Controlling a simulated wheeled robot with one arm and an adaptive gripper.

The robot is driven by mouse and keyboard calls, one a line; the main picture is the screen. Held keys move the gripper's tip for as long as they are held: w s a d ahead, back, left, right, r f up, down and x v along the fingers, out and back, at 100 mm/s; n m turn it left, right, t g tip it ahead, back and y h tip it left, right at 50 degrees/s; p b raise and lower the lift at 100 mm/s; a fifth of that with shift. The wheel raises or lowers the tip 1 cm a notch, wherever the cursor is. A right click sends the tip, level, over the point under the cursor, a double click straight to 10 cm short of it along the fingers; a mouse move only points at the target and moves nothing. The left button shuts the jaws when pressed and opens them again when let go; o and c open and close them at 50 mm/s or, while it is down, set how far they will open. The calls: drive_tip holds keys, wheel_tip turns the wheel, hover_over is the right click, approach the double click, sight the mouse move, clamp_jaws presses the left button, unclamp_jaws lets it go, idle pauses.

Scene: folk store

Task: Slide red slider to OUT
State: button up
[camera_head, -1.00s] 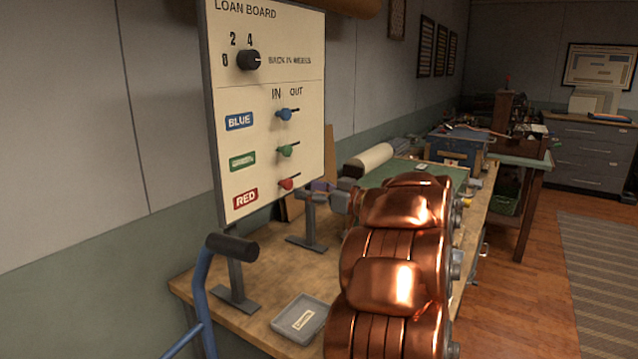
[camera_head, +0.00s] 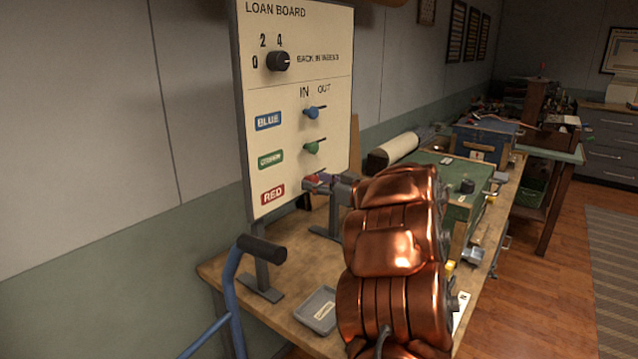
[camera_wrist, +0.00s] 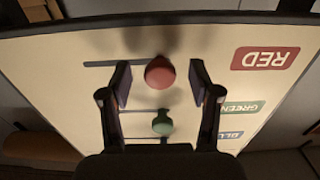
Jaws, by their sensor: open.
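The loan board (camera_head: 335,90) stands upright on the bench, with IN and OUT printed above its sliders. The red slider (camera_head: 312,181) is level with the RED label (camera_head: 272,194), under IN. In the wrist view, which is upside down, the red slider knob (camera_wrist: 160,72) sits at the label end of its dark slot (camera_wrist: 113,63); the slot's bare part runs left. My gripper (camera_wrist: 158,82) is open, with one finger on each side of the red knob and a gap visible on both sides. In the head view my copper arm hides part of the bench.
The green slider (camera_head: 311,147) and blue slider (camera_head: 311,112) sit above the red one, also under IN. A black dial (camera_head: 279,61) is higher up. A blue tube with a black handle (camera_head: 262,249) stands in front. A grey tray (camera_head: 318,310) lies below.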

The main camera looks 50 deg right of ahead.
drive_tip(key=shift+w+b, duration=0.1)
drive_tip(key=shift+b, duration=0.8)
drive_tip(key=c, duration=0.8)
drive_tip(key=shift+c, duration=0.2)
